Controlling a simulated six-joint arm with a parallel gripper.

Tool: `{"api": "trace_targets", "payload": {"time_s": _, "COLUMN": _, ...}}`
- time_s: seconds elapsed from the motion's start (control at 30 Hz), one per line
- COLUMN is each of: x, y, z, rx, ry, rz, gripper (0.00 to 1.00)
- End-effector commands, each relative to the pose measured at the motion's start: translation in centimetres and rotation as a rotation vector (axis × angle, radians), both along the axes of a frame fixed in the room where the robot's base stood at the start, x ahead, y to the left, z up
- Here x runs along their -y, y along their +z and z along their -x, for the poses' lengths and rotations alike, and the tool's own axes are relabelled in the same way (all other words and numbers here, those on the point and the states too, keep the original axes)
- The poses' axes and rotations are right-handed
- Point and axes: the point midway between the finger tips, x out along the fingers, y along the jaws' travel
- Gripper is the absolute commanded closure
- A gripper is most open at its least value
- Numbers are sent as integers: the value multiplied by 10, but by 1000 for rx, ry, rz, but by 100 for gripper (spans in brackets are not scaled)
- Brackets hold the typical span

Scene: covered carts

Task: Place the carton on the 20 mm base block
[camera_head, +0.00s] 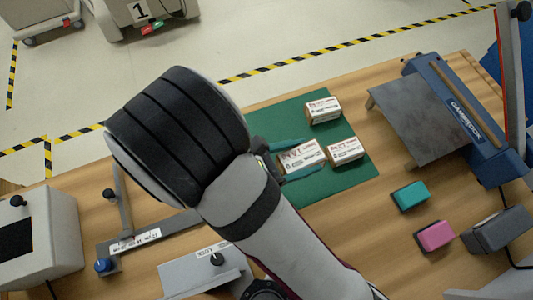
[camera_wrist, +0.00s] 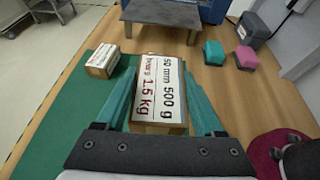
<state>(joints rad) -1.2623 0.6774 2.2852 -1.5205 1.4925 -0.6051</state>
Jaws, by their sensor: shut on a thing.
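My gripper (camera_head: 313,154) is over the green mat, its teal fingers on either side of a white and brown carton (camera_head: 300,158). In the wrist view, this carton (camera_wrist: 158,95) fills the space between the fingers, its printed top facing me. I cannot tell whether it touches the mat. A second, similar carton (camera_head: 345,150) is just beyond the fingertips in the head view. A third carton (camera_head: 323,110) stands farther back on the mat and shows at left in the wrist view (camera_wrist: 103,61). I cannot identify the 20 mm base block; no such marking is readable.
The green mat (camera_head: 357,176) lies on a wooden table. A teal block (camera_head: 410,196), a pink block (camera_head: 436,236) and a grey block (camera_head: 497,229) stand at right. A blue-framed machine with a grey plate (camera_head: 425,115) is behind them. An L-shaped metal fixture (camera_head: 150,237) is at left.

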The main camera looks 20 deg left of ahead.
Motion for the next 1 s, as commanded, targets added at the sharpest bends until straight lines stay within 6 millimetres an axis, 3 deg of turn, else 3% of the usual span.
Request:
{"api": "trace_targets", "payload": {"time_s": 0.17, "x": -25, "y": 9, "z": -14, "rx": 2, "ry": 175, "rz": -8, "gripper": 100}}
{"api": "trace_targets", "payload": {"time_s": 0.4, "x": -97, "y": 28, "z": -25, "rx": 1, "ry": 609, "rz": -9, "gripper": 100}}
{"api": "trace_targets", "payload": {"time_s": 0.5, "x": -116, "y": 30, "z": -21, "rx": 1, "ry": 711, "rz": -3, "gripper": 100}}
{"api": "trace_targets", "payload": {"time_s": 0.83, "x": -195, "y": -20, "z": 21, "rx": 1, "ry": 739, "rz": -1, "gripper": 100}}
{"api": "trace_targets", "payload": {"time_s": 1.0, "x": -218, "y": -37, "z": 34, "rx": -1, "ry": 734, "rz": -1, "gripper": 100}}
